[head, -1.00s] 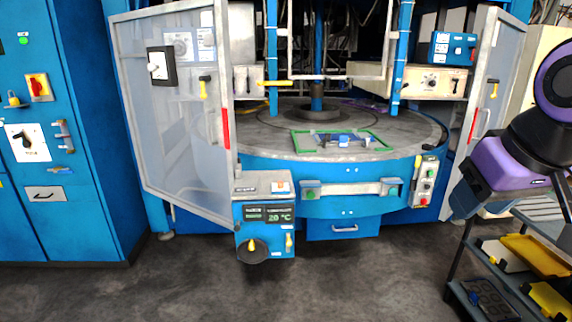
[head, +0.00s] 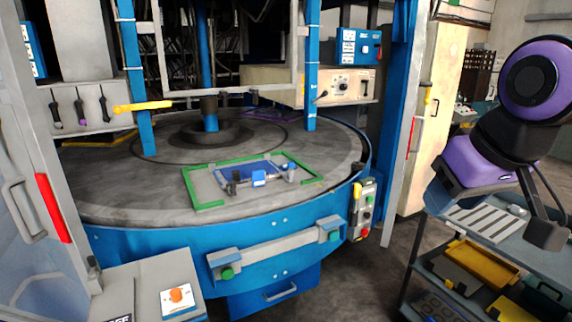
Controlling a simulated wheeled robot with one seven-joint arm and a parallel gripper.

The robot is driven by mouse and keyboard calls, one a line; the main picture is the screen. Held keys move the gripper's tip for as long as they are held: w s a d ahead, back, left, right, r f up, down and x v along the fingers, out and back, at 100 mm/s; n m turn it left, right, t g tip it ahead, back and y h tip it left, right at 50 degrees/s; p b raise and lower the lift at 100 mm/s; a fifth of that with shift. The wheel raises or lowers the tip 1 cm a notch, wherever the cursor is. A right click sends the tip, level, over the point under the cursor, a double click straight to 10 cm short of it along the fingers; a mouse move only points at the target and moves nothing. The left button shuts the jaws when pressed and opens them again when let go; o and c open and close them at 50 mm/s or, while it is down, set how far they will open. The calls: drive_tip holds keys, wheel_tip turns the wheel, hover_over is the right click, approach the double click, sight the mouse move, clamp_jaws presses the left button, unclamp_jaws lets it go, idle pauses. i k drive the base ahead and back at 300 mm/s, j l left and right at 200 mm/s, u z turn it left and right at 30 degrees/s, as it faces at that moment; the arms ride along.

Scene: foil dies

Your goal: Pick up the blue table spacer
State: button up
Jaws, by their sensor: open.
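I take the blue block for the blue table spacer, but the pieces are small and I cannot be sure. My gripper (head: 547,232) shows only in part, as a dark end below my purple and black arm at the right. It is open, far from the table pieces and apart from them.
The round table (head: 120,195) has bare room around the frame. A grey door (head: 30,190) stands open at left, with a control box (head: 155,290) at lower left. A grey handle bar (head: 275,247) crosses the front. A shelf cart (head: 475,240) with yellow trays stands beneath my arm.

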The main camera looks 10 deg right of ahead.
sight(291, 164)
drive_tip(key=i+l+z, duration=0.1)
drive_tip(key=i+z, duration=0.2)
drive_tip(key=i, duration=0.3)
drive_tip(key=i+z, duration=0.35)
drive_tip(key=i, duration=0.2)
drive_tip(key=i+j+z, duration=0.3)
drive_tip(key=i, duration=0.25)
drive_tip(key=i+l+u, duration=0.15)
drive_tip(key=i+u, duration=0.15)
drive_tip(key=u, duration=0.2)
drive_tip(key=i+l+u, duration=0.1)
drive_tip(key=u, duration=0.4)
drive_tip(key=i+l+u, duration=0.1)
drive_tip(key=l+u, duration=0.15)
drive_tip(key=u, duration=0.2)
